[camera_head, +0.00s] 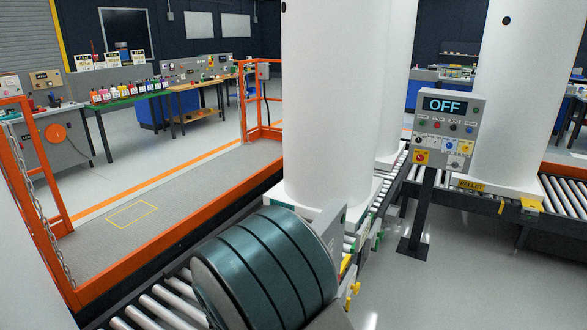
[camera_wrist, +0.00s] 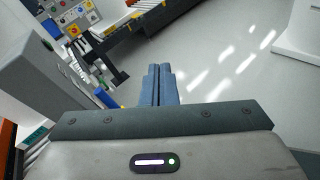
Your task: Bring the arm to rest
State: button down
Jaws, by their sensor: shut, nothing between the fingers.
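My gripper (camera_wrist: 159,84) shows in the wrist view with its two blue-grey fingers together and nothing between them. It hangs over the bare, pale floor. A dark teal, ribbed rounded part, which looks like a link of my own arm, fills the lower middle of the head view. My gripper itself does not show in the head view. The control box (camera_head: 448,130) on a post reads "OFF" in the head view; a panel with coloured buttons (camera_wrist: 75,20) shows at the upper left of the wrist view.
Tall white tanks (camera_head: 335,110) stand close behind my arm. Roller conveyors (camera_head: 565,195) run at the right and lower left. An orange railing (camera_head: 40,185) borders a grey platform (camera_head: 180,195). Benches with bottles (camera_head: 130,92) stand farther back. Open floor (camera_head: 450,290) lies at the lower right.

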jog(key=s+d+r+m+g+y, duration=0.2)
jog(key=s+d+m+g+y, duration=0.45)
jog(key=s+d+m, duration=0.2)
jog(key=s+a+r+m+t+y, duration=0.1)
jog(key=s+r+m+t+y, duration=0.2)
jog(key=m, duration=0.8)
jog(key=shift+s+a+r+m+y, duration=0.3)
jog(key=shift+s+r+y, duration=0.95)
jog(key=shift+r+y, duration=1)
jog(key=shift+d, duration=0.1)
